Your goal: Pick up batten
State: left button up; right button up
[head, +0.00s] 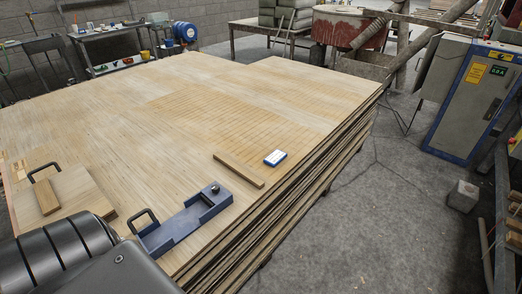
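The batten (239,170) is a flat, narrow wooden strip lying on the top sheet of the big veneer stack (190,85). It lies at a slant near the stack's right edge, in the head view. Its whole upper face shows, and nothing touches it. Neither of my grippers shows in this view, so I cannot see how they stand relative to the batten.
A blue metal tool with a black handle (185,222) lies left of the batten. A small blue-and-white box (275,158) lies close to its right. A wooden board (75,196) with a handle and a block lies at left. Open floor (365,215) is on the right.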

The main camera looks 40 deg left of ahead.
aim_at(256, 182)
jog(key=i, duration=3.4)
jog(key=u, duration=2.05)
jog(key=i, duration=0.35)
jog(key=u, duration=1.45)
